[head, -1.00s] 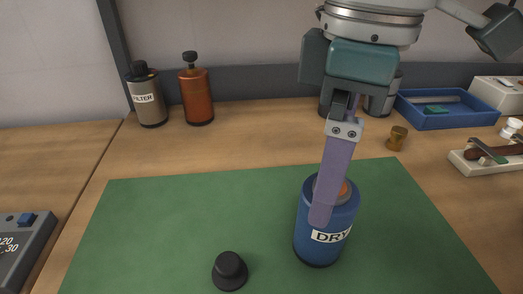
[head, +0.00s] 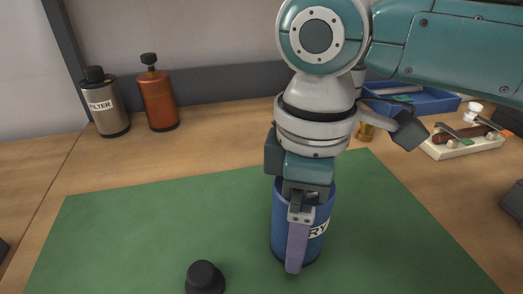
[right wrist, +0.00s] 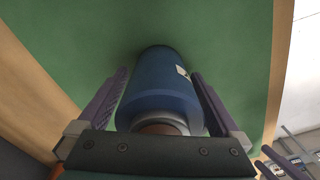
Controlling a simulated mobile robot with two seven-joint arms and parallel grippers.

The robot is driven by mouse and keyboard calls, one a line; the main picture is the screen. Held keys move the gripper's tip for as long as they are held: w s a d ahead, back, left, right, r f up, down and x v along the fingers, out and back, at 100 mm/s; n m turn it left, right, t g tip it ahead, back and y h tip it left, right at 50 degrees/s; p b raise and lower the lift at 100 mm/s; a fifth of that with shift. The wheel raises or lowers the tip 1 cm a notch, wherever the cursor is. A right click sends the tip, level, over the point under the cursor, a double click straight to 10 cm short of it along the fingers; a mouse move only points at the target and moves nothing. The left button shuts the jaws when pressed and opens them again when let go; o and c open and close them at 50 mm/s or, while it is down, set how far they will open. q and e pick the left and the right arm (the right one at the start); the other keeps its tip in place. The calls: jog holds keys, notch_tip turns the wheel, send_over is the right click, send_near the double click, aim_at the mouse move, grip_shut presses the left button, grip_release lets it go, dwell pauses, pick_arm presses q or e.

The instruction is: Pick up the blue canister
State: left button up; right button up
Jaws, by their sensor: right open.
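The blue canister (head: 316,246) stands upright on the green mat (head: 110,238), its white label partly covered by my right gripper. My right gripper (head: 295,268) points down over it, with a purple finger in front of the canister in the head view. In the right wrist view the blue canister (right wrist: 163,85) lies between the two purple fingers of my right gripper (right wrist: 162,98), with a gap on the left side and a narrower one on the right. The gripper is open around it. The canister's top is mostly hidden in the head view. My left gripper is not in view.
A black knob-like cap (head: 205,277) sits on the mat left of the canister. A blue tray (head: 428,101) and a pale holder (head: 462,147) are at the right.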

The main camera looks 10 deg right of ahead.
jog(key=c, duration=1.5)
